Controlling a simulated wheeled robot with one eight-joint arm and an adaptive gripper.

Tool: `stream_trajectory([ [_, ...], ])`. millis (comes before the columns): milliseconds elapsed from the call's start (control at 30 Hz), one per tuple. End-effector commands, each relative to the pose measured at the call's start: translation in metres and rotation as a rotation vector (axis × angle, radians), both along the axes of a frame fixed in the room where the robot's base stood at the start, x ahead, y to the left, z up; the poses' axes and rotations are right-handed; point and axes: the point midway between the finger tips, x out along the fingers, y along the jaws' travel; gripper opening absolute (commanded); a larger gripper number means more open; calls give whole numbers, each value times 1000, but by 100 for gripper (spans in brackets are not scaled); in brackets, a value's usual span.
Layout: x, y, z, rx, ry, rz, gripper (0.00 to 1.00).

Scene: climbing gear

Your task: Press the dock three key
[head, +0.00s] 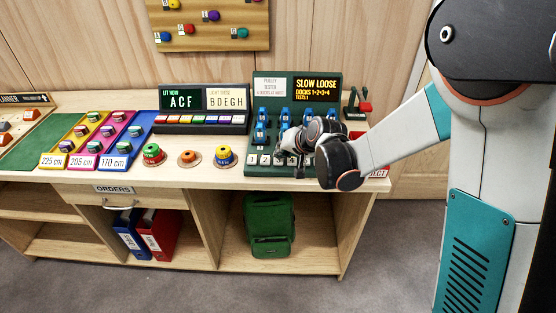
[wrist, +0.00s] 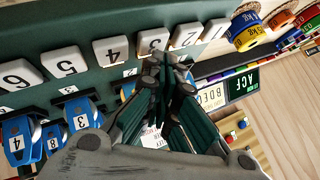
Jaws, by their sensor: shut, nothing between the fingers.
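The dock three key is a white key marked 3 (wrist: 152,41) in a row of white numbered keys on the dark green tester panel (wrist: 75,30). In the wrist view my gripper (wrist: 165,58) is shut and empty, its fingertips at the lower edge of key 3. I cannot tell whether they touch it. Key 2 (wrist: 186,34) and key 4 (wrist: 110,50) flank it. In the head view my gripper (head: 283,154) is over the key row of the tester and hides key 3; key 1 (head: 252,160) shows at the left.
Blue pulleys (head: 261,130) stand in docks behind the keys.

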Motion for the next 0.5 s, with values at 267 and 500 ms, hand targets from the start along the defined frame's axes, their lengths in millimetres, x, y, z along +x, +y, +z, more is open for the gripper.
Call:
stream_trajectory([
  [267, 0, 0, -4, 0, 0, 0, 0],
  [500, 0, 0, -6, 0, 0, 0, 0],
])
